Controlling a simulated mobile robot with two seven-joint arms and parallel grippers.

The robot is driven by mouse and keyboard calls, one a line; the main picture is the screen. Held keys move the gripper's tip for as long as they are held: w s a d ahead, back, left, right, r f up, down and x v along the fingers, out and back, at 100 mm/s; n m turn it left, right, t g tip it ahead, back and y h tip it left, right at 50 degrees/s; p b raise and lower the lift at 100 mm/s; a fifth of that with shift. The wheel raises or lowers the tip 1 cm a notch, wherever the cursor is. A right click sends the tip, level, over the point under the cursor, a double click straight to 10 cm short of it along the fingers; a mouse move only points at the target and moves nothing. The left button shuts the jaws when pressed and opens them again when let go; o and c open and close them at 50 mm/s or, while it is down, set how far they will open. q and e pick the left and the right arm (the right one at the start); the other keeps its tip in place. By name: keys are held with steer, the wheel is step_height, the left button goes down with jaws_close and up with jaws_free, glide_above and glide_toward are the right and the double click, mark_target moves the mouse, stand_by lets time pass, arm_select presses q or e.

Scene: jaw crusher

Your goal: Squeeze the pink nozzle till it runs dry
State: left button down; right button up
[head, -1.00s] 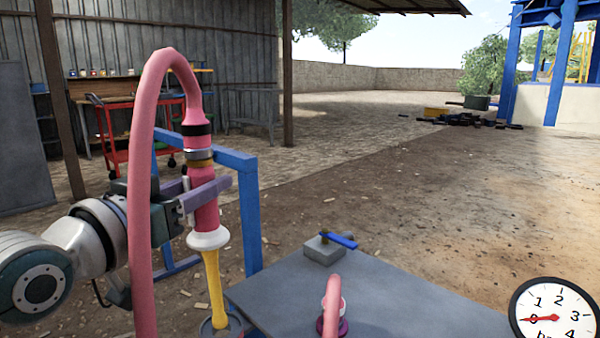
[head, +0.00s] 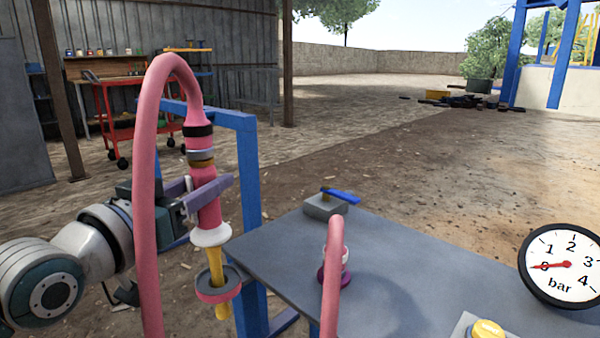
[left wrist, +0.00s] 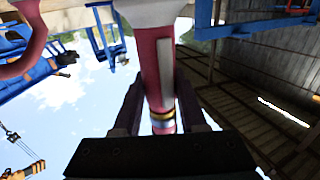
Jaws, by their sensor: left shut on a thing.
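The pink nozzle (head: 208,216) hangs upright with its long yellow tip (head: 215,262) pointing down. My left gripper (head: 208,193) is shut on the nozzle's pink body, its purple fingers on either side. The left wrist view also shows the nozzle (left wrist: 157,75) between the two fingers (left wrist: 160,108). A thick pink hose (head: 147,200) loops over from the nozzle's top. The tip reaches into a grey and pink ring (head: 216,296), and yellow shows below it. The ring's inside is partly hidden. No liquid is visible. My right gripper is not in view.
A grey table (head: 270,240) carries a block with a blue lever (head: 341,195) and a second pink hose (head: 331,275) on a purple base. A pressure gauge (head: 562,266) reads about 0 bar, near a yellow button (head: 487,330). A blue frame (head: 247,180) stands behind the nozzle.

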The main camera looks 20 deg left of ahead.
mark_target(211, 232)
arm_select(q)
steer(key=shift+f+b, duration=2.65)
steer(key=shift+f, duration=1.2)
steer(key=shift+c, duration=1.9)
jaws_free()
steer(key=shift+f, duration=0.1)
steer(key=s+p, duration=0.3)
steer(key=s, duration=0.6)
steer(key=shift+p, duration=0.35)
steer(key=shift+s, duration=0.5)
